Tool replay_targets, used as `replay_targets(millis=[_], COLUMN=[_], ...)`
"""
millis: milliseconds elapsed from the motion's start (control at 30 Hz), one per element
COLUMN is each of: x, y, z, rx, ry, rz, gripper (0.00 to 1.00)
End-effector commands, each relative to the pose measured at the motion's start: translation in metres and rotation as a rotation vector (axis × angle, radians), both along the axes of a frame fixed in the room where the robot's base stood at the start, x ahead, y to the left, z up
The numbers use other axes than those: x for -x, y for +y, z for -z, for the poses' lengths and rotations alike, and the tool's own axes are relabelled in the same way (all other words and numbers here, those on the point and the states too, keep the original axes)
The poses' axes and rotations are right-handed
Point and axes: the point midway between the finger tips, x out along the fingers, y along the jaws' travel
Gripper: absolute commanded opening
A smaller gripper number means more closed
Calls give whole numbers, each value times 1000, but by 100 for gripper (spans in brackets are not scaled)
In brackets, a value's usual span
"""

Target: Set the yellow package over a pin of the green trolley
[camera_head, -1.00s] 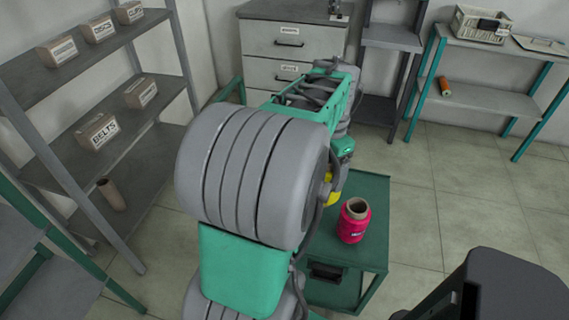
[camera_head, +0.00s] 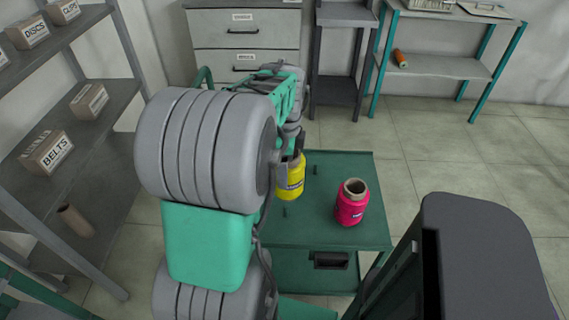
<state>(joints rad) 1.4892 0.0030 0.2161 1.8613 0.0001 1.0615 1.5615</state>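The yellow package (camera_head: 290,180) is a bright yellow spool with a dark label, partly hidden behind my arm. My gripper (camera_head: 289,162) is at its upper part, with a grey finger along its left side, and appears shut on it. The package is over the left part of the green trolley (camera_head: 366,230); I cannot tell its exact height above the top. One thin pin (camera_head: 285,211) stands in front of the package and another pin (camera_head: 316,170) stands to its right. My arm covers the trolley's left edge.
A pink package (camera_head: 352,204) stands upright on the trolley's right part. A grey shelf with boxes (camera_head: 46,153) is at left, a drawer cabinet (camera_head: 245,42) and a green-legged table (camera_head: 440,66) at the back. A dark grey block (camera_head: 485,265) fills the lower right.

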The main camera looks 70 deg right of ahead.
Motion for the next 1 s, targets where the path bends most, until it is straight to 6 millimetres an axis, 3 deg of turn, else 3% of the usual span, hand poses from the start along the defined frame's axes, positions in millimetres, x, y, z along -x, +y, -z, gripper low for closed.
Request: replay_targets(millis=[33,300,367,1000], x=[0,1,1,-2], y=[0,0,-1,0], z=[13,51,42,43], rx=[0,0,2,1], ry=[0,0,0,0], rz=[0,1,1,1], gripper=[29,29,29,29])
